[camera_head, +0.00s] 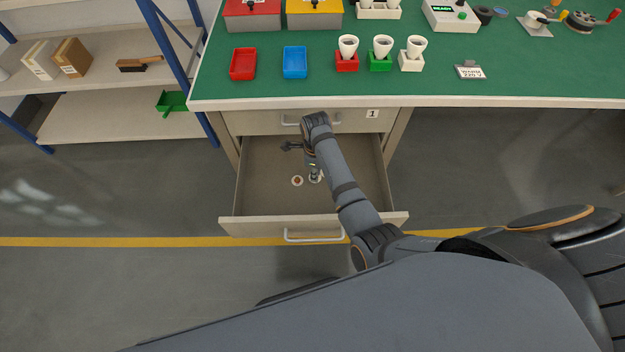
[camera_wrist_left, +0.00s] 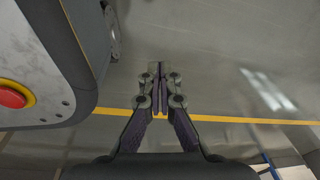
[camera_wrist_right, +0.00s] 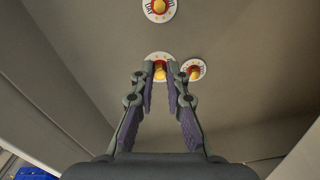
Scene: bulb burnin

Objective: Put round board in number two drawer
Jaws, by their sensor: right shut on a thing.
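The pulled-out drawer (camera_head: 352,205) is below the shut drawer marked 1 (camera_head: 350,122); its own number is not visible. My right gripper (camera_wrist_right: 160,76) is down inside it, shut on the knob of a white round board (camera_wrist_right: 151,56). That board seems to be at or just above the drawer floor; I cannot tell which. A second round board (camera_wrist_right: 201,65) is close beside it, and a third (camera_wrist_right: 150,15) is farther off. In the head view a round board (camera_head: 297,181) lies on the drawer floor. My left gripper (camera_wrist_left: 160,76) is shut and empty over open floor.
The green bench (camera_head: 470,90) above holds a red tray (camera_head: 243,64), a blue tray (camera_head: 295,62) and several cups in coloured holders. A shelf rack (camera_head: 110,118) with boxes stands at the left. The floor before the drawer is free.

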